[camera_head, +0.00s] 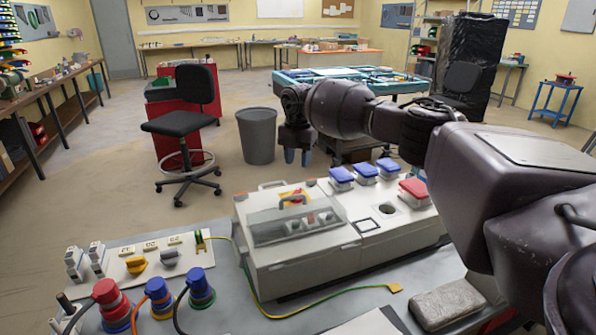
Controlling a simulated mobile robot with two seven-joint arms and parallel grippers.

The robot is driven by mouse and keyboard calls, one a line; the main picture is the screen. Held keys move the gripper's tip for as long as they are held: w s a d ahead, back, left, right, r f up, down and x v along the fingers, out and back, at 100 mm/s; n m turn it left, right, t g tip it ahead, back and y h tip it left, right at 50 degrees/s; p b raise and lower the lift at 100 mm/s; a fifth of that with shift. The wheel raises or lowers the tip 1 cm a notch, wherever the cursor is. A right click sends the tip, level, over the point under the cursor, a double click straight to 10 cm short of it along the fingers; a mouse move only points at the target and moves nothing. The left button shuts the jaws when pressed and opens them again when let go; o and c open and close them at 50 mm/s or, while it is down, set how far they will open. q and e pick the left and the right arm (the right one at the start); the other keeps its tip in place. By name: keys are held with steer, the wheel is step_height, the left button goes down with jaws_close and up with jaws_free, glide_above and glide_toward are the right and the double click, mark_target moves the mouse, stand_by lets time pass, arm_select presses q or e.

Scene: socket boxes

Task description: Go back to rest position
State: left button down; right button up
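My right arm comes in from the right and reaches across the view. Its gripper (297,157) hangs above and behind the grey socket box (300,252), pointing down. A narrow gap shows between its two bluish fingertips, and nothing is between them. My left gripper is not in view. The socket box has a transparent cover with a handle, blue-lidded sockets (365,170) and one red-lidded socket (413,190). Red (110,300) and blue (200,288) plugs stand at the table's front left.
A panel with switches (140,258) lies at the left of the grey table. A yellow-green cable (300,314) runs along the box's front. A grey block (447,303) lies at the right, below my arm. A chair (185,125) and bin (257,135) stand behind the table.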

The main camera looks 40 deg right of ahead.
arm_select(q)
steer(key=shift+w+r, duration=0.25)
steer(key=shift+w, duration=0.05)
arm_select(e)
steer(key=shift+r, duration=0.5)
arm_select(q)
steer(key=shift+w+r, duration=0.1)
